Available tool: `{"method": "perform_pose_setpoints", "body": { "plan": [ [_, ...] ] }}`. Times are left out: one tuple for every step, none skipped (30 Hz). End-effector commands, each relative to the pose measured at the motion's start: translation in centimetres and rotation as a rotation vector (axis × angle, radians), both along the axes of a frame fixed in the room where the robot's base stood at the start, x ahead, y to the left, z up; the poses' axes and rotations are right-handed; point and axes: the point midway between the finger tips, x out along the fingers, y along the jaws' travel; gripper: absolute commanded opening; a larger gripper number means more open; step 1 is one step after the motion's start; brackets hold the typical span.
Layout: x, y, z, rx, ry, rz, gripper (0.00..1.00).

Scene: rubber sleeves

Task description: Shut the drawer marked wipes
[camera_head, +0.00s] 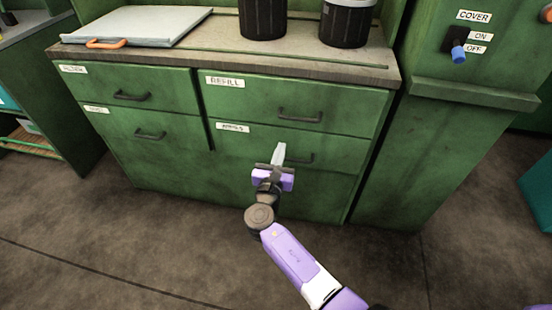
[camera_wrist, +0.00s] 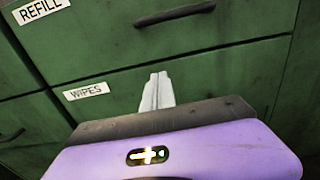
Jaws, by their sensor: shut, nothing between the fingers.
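The drawer marked wipes (camera_head: 335,150) is the green lower drawer in the right column of the cabinet, under the refill drawer. Its white label (camera_wrist: 86,91) reads WIPES in the wrist view. Its front looks about level with the drawer above, and I see no clear gap. Its dark handle (camera_head: 301,158) is partly behind my gripper in the head view. My gripper (camera_head: 279,150) is shut and empty, with its pale fingertips (camera_wrist: 158,88) in front of the drawer face, left of the handle. I cannot tell whether they touch it.
The refill drawer (camera_head: 350,105) with its dark handle is above. Two more drawers (camera_head: 165,90) are on the left. The worktop (camera_head: 225,55) holds a pale board (camera_head: 140,25) and dark containers (camera_head: 262,18). A switch panel (camera_head: 458,45) is at right. Floor in front is clear.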

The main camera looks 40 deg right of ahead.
Motion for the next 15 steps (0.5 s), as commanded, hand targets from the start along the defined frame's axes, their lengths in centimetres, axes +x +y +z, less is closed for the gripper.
{"method": "perform_pose_setpoints", "body": {
  "plan": [
    [-0.2, 0.1, 0.1, 0.0, 0.002, -0.002, 0.0],
    [-0.5, 0.5, 0.1, 0.0, 0.002, -0.001, 0.0],
    [-0.9, 1.1, 0.1, 0.0, 0.002, 0.001, 0.0],
    [-1.1, 1.5, 0.1, 0.0, 0.002, 0.002, 0.0],
    [-1.4, 1.9, 0.1, -0.001, 0.003, 0.001, 0.0],
    [-1.8, 2.3, 0.1, 0.0, 0.002, 0.002, 0.0],
    [-2.1, 2.7, 0.1, 0.0, 0.001, 0.001, 0.0],
    [-2.3, 3.2, 0.1, 0.0, 0.001, 0.001, 0.0],
    [-2.8, 3.8, 0.1, 0.0, 0.002, 0.002, 0.0],
    [-3.1, 4.2, 0.1, 0.0, 0.001, 0.002, 0.0],
    [-3.4, 4.6, 0.1, 0.0, 0.001, 0.003, 0.0],
    [-3.8, 5.1, 0.1, 0.001, 0.001, 0.001, 0.0],
    [-4.1, 5.5, 0.1, 0.0, 0.001, 0.002, 0.0],
    [-4.4, 6.0, 0.1, 0.0, 0.001, 0.002, 0.0],
    [-4.7, 6.5, 0.1, 0.0, 0.001, 0.002, 0.0]
  ]
}}
